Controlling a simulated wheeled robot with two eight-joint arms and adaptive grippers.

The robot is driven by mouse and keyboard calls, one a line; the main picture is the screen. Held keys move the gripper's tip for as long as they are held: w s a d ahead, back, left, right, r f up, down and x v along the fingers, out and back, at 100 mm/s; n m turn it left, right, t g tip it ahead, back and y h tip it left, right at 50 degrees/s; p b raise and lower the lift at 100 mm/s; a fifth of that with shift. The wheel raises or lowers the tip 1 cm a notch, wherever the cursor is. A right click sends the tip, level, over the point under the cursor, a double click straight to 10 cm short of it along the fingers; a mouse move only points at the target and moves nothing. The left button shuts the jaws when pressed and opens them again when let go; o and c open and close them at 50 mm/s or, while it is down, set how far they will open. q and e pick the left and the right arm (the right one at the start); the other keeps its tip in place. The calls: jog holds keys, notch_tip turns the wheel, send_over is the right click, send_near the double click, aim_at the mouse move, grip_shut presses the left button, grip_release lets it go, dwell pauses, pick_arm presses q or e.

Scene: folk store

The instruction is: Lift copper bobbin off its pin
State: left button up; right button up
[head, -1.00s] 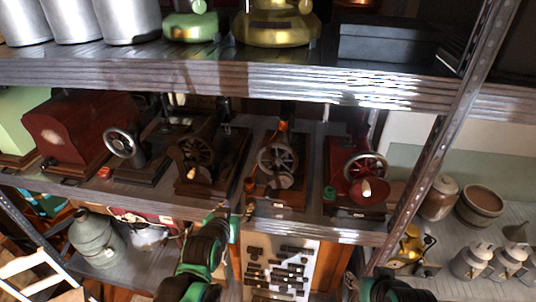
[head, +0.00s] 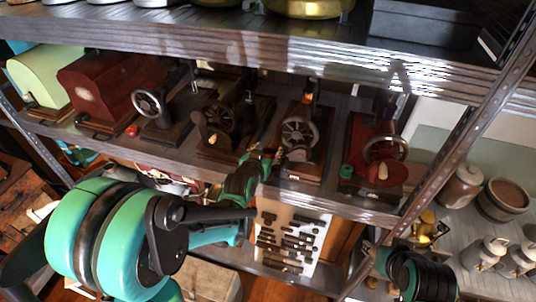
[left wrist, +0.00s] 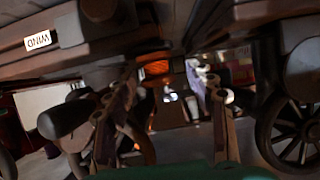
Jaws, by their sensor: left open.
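A small copper-orange bobbin (head: 280,154) stands at the left front of the third sewing machine (head: 299,133) on the middle shelf. My left gripper (head: 269,160) is right beside it, partly hidden by my own arm. In the left wrist view, my left gripper (left wrist: 167,100) is open. A ribbed copper-orange round thing (left wrist: 155,68), apparently the bobbin, shows beyond and between its fingers, untouched as far as I can see. Its pin cannot be made out. Another orange piece (head: 308,98) sits on top of the same machine. My right arm shows at lower right; its fingers cannot be made out.
Other sewing machines stand close on both sides, one red (head: 376,160) with a green spool (head: 346,171) in front. The upper shelf (head: 250,55) hangs low above them. A slanted metal upright (head: 470,130) is at right. Wheels and dark bodies crowd the wrist view.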

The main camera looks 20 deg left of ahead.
aim_at(267, 152)
pick_arm(q)
jog(key=shift+w+f, duration=0.1)
jog(key=shift+w, duration=0.1)
jog(key=shift+s, duration=0.1)
jog(key=c, duration=1.2)
jog(key=shift+r, duration=0.6)
jog(key=shift+s+r+p, duration=0.2)
jog(key=shift+s+r, duration=0.1)
jog(key=shift+r, duration=0.35)
jog(key=shift+s+r+p, duration=0.15)
jog(key=shift+s+r, duration=0.1)
jog(key=shift+r, duration=0.35)
jog(key=shift+s+a+p, duration=0.15)
jog(key=shift+s+p, duration=0.35)
jog(key=shift+s, duration=3.75)
jog(key=shift+s+a+p, duration=0.1)
jog(key=shift+s+p, duration=0.4)
jog(key=shift+s, duration=3.7)
